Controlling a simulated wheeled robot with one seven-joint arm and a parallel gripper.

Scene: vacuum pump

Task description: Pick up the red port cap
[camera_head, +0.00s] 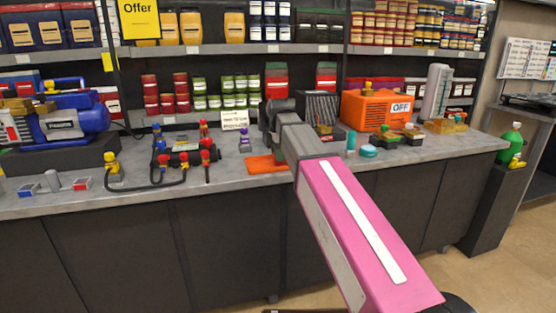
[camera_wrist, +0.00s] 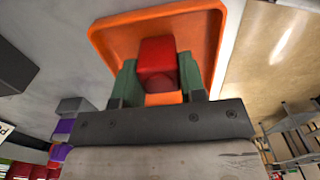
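The red port cap (camera_wrist: 156,58) shows in the wrist view over the orange tray (camera_wrist: 205,30). My gripper (camera_wrist: 157,70) has its two green fingers on either side of the cap, with no visible gap between fingers and cap. Whether the cap still touches the tray is hard to tell. In the head view my gripper (camera_head: 278,152) points down at the orange tray (camera_head: 259,165) on the counter. The cap is hidden there.
The grey counter (camera_head: 235,180) holds a blue pump (camera_head: 75,120) at left and black hoses with red and yellow fittings (camera_head: 165,160). A purple-and-grey part (camera_head: 245,140) stands left of my gripper. An orange machine (camera_head: 375,108) and a teal disc (camera_head: 369,152) are to the right.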

